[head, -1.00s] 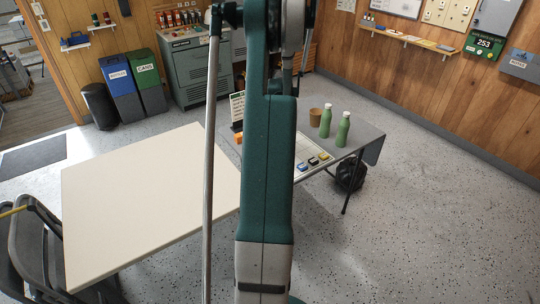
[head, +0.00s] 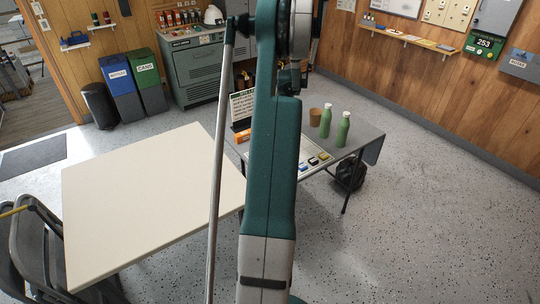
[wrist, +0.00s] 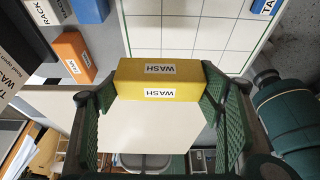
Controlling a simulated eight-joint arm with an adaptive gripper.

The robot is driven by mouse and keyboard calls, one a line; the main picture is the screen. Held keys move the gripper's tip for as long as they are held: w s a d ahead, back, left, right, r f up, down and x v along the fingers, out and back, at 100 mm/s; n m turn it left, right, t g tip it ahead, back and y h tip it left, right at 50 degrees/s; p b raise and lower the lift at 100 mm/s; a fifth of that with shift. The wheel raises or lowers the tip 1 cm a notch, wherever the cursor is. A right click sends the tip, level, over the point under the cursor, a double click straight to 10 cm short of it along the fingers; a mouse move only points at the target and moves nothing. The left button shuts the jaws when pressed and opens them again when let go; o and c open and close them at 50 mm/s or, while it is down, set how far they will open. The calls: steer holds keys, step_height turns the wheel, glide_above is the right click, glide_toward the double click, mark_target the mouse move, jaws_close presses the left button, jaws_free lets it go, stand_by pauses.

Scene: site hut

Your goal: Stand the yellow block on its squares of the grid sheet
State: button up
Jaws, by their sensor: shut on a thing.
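The yellow block (wrist: 130,71) lies crosswise between the two green-padded fingers of my gripper (wrist: 161,84) in the wrist view. The gripper is shut on it. Two faces of the block show, each with a white WASH label. The white grid sheet (wrist: 228,36) with dark lines shows beyond the block; the block covers part of its near edge in the picture. I cannot tell the block's height above the table. In the head view my arm hides the gripper, the yellow block and part of the sheet.
An orange block (wrist: 75,56) and a blue block (wrist: 90,9) lie left of the sheet; another blue block (wrist: 264,6) is at its right. A cup (head: 315,117) and sign (head: 243,106) stand on the grey table.

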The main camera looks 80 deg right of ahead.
stand_by(0.4)
steer(key=shift+f+b, duration=0.7)
steer(key=shift+f, duration=2.4)
steer(key=shift+f, duration=0.1)
steer(key=shift+f+b, duration=0.4)
steer(key=shift+f, duration=1.4)
steer(key=shift+f, duration=0.1)
steer(key=o, duration=0.9)
steer(key=p+v, duration=0.2)
steer(key=v, duration=1)
steer(key=shift+a+p, duration=0.1)
steer(key=shift+p, duration=0.2)
